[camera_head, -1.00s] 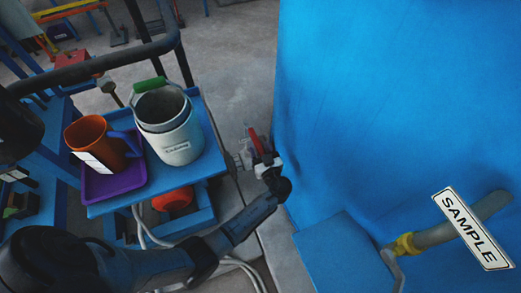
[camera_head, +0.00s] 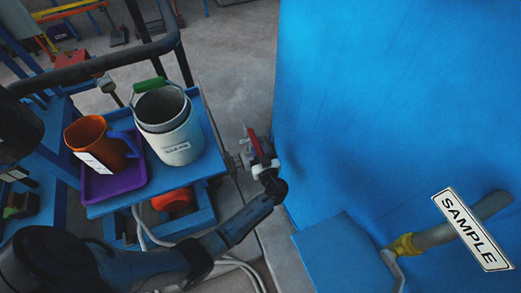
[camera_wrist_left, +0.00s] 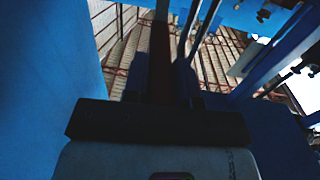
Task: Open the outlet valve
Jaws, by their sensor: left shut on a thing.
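The outlet valve's red lever handle (camera_head: 253,139) stands up beside the blue autoclave wall, near the centre of the head view. My left gripper (camera_head: 258,152) is shut on this red handle. The valve's grey metal body (camera_head: 239,161) shows just left of the gripper and is partly hidden by it. In the left wrist view, a dark red bar (camera_wrist_left: 160,50), the handle, runs between the two dark fingers of the gripper (camera_wrist_left: 164,75). My right gripper is not in view.
The large blue autoclave body (camera_head: 390,90) fills the right side, with a pipe and a SAMPLE sign (camera_head: 473,228). A blue cart (camera_head: 215,160) at left holds a white bucket (camera_head: 170,125) and an orange jug (camera_head: 92,138) in a purple tray (camera_head: 105,187).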

